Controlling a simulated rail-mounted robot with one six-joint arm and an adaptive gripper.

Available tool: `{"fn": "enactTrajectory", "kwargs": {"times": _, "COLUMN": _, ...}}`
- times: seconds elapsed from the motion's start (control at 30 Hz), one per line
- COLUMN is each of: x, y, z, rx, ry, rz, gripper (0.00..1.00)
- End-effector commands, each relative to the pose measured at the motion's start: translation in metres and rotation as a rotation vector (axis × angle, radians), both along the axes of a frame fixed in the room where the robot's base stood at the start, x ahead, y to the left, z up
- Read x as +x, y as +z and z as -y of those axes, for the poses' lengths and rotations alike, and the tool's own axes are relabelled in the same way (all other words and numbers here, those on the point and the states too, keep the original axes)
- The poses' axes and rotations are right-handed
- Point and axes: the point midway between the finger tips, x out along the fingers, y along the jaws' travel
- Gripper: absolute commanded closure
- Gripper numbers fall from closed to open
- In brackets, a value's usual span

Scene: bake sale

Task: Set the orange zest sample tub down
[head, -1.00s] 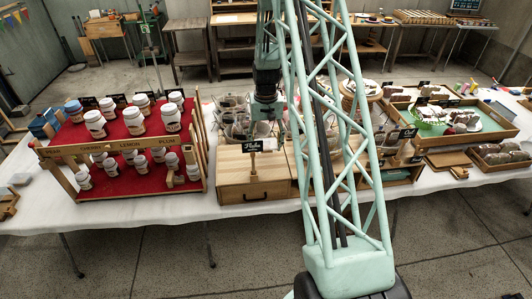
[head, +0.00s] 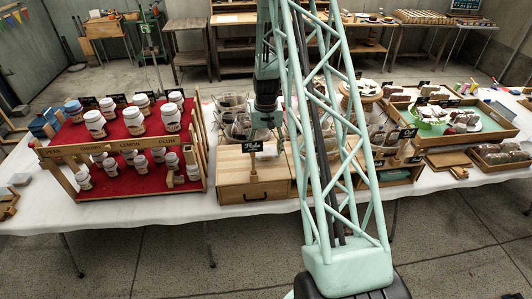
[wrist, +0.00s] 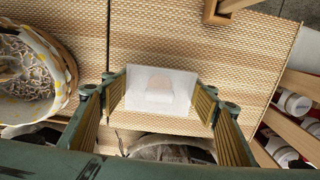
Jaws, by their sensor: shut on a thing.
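The sample tub (wrist: 162,90) is a small whitish, translucent box with a pale label on its face, in the middle of the wrist view. My gripper (wrist: 160,98) is shut on it, one finger at each side. Beneath is a striped tan top (wrist: 190,45); I cannot tell whether the tub touches it.
A red-shelved jar rack (head: 120,152) stands left of the box. A wooden foot (wrist: 222,12) stands on the striped top.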

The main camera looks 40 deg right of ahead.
Motion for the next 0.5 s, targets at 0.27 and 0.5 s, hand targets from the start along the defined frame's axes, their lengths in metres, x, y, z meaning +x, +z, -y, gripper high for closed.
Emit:
{"fn": "enactTrajectory", "kwargs": {"times": 0.27, "x": 0.0, "y": -0.0029, "z": 0.0, "rx": 0.0, "ry": 0.0, "rz": 0.0, "gripper": 0.36}}
{"fn": "enactTrajectory", "kwargs": {"times": 0.5, "x": 0.0, "y": -0.0028, "z": 0.0, "rx": 0.0, "ry": 0.0, "rz": 0.0, "gripper": 0.32}}
